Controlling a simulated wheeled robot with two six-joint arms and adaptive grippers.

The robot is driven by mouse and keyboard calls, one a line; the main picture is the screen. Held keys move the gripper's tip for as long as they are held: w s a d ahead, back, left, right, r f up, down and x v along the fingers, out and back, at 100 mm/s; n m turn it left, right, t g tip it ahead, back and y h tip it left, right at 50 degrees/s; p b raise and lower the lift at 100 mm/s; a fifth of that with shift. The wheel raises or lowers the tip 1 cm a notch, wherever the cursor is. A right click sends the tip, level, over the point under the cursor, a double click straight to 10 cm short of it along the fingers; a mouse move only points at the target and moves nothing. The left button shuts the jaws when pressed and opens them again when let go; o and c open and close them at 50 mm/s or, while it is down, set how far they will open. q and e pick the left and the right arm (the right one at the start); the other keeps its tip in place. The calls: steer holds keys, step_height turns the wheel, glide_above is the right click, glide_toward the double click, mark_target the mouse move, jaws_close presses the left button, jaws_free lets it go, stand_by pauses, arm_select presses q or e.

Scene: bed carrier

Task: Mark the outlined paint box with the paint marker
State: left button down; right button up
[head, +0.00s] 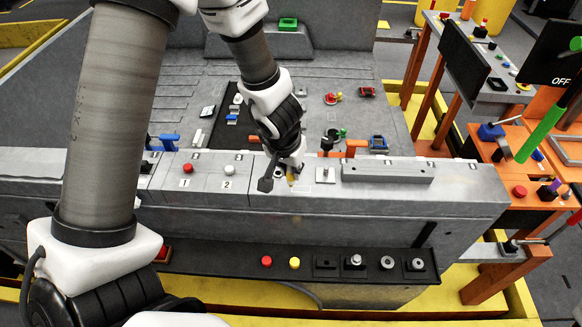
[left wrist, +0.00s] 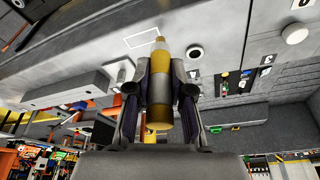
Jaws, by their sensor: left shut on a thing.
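The paint marker (left wrist: 158,92), yellow with a pale band and a narrower tip, is held in my left gripper (left wrist: 160,70). In the head view my left gripper (head: 287,168) is over the grey ledge, shut on the marker (head: 291,178), which points down. The outlined paint box (left wrist: 142,37) is a thin white rectangle with a plain grey inside. The marker's tip is at or just over the lower right edge of this outline; I cannot tell whether it touches. In the head view the outline is hard to make out. My right gripper is not in view.
A red button (head: 188,168) and a white button (head: 229,169) sit on the ledge left of the gripper. A grey raised bar (head: 388,172) stands to its right. Below, a dark strip (head: 215,258) carries buttons and knobs. An orange frame stands at the right.

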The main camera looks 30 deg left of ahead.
arm_select(q)
steer(key=shift+f+b, duration=0.5)
steer(key=shift+f, duration=0.15)
stand_by(0.3)
steer(key=shift+d, duration=0.1)
stand_by(0.6)
steer(key=shift+w+d, duration=0.15)
steer(key=shift+w, duration=0.05)
steer(key=shift+w+d+p, duration=0.25)
steer(key=shift+d+p, duration=0.05)
steer(key=shift+d, duration=0.2)
steer(key=shift+w+d, duration=0.2)
steer(key=shift+d, duration=0.05)
steer(key=shift+w+d, duration=0.25)
steer(key=shift+d, duration=0.2)
